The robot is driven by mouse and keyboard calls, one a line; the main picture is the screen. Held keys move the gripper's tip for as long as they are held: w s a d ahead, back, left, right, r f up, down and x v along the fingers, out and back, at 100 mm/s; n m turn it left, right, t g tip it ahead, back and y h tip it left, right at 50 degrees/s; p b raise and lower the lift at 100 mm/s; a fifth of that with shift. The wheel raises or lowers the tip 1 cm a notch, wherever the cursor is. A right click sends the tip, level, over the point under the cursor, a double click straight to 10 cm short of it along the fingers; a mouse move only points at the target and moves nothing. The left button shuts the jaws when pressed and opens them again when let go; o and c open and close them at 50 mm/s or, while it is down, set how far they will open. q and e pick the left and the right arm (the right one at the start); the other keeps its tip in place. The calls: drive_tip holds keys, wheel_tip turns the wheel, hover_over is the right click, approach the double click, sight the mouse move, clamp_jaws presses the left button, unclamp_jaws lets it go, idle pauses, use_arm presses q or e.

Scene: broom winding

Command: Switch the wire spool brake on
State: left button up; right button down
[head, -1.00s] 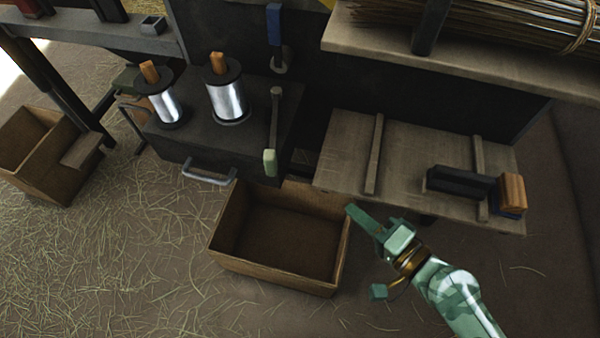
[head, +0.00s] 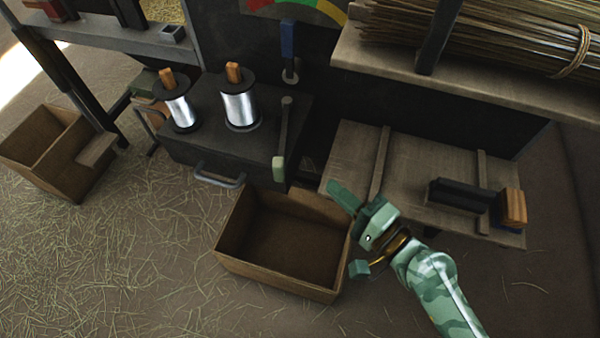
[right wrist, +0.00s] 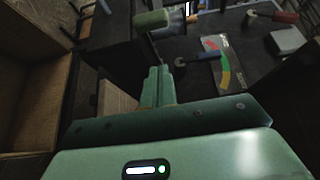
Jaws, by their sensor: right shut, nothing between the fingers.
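Two silver wire spools (head: 240,108) (head: 182,111) with orange-brown tops stand on a dark box (head: 222,150) in the head view. At the box's right side is a dark lever whose pale green handle (head: 278,169) hangs down toward the front; that handle also shows at the top of the right wrist view (right wrist: 152,19). A blue-handled lever (head: 288,40) points up on the dark panel behind. My right gripper (head: 344,195) is shut and empty, right of and slightly below the green handle, clear of it. In the wrist view its fingers (right wrist: 157,86) are together. My left gripper is out of view.
An open wooden crate (head: 230,262) stands on the floor below the lever, left of my right gripper. A low plank table (head: 355,155) with a dark brush-like block (head: 460,196) is to the right. A shelf (head: 385,62) with straw overhangs behind it. A coloured gauge (right wrist: 223,62) is on the panel.

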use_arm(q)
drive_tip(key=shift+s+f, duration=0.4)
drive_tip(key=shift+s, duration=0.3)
use_arm(e)
drive_tip(key=w+a, duration=0.3)
drive_tip(key=a, duration=0.4)
drive_tip(key=shift+w+a, duration=0.15)
drive_tip(key=shift+w, duration=0.25)
